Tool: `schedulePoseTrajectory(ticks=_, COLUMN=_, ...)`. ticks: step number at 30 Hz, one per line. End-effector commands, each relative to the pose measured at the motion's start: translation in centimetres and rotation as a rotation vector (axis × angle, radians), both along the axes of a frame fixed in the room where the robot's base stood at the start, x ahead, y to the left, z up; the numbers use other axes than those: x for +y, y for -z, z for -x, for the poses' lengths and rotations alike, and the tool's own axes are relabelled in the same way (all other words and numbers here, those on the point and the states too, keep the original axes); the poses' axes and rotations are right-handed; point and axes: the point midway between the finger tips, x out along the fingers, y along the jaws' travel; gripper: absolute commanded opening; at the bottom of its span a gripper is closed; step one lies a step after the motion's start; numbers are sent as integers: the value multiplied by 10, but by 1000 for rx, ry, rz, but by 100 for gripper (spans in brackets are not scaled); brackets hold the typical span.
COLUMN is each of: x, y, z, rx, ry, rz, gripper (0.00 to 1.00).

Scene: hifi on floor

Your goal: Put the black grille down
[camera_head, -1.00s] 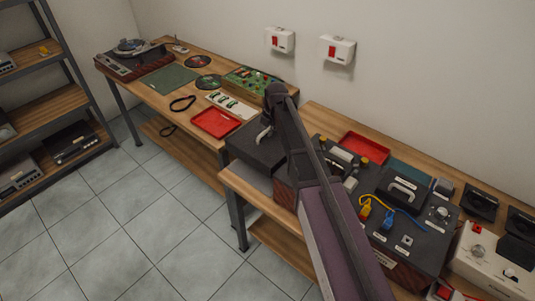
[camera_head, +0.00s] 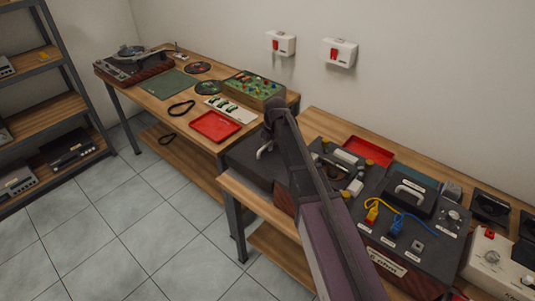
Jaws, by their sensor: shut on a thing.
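The black grille (camera_head: 246,163) appears as a flat dark slab at the near end of the gap between the two benches. My gripper (camera_head: 265,148) is at the end of my arm, over the slab, and is shut on it. A pale curved piece shows at the grip; I cannot tell whether it is a handle or a finger. My arm hides the slab's right part, and whether the slab touches a bench is unclear. The large dark hi-fi unit (camera_head: 420,258) stands on the right bench, with a wooden side, a black handled part and yellow and blue leads.
The left bench holds a red tray (camera_head: 215,126), a green circuit board (camera_head: 252,86), a green mat (camera_head: 173,84) and a turntable (camera_head: 132,62). The right bench holds another red tray (camera_head: 368,151) and a white device (camera_head: 498,266). A shelf rack (camera_head: 50,120) stands left. Floor is clear.

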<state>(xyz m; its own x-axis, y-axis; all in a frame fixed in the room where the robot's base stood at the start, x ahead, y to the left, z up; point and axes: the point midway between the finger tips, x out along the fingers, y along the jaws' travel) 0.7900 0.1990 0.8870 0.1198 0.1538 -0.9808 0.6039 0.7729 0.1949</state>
Motion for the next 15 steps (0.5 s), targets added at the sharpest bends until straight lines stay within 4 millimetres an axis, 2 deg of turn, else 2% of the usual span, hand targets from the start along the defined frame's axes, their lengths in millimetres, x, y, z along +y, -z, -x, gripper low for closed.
schedulePoseTrajectory(ticks=7, x=0, y=5, z=0, rx=0, ry=1, rz=0, gripper=0)
schedulePoseTrajectory(ticks=15, x=-1, y=26, z=0, rx=0, ry=1, rz=0, gripper=0)
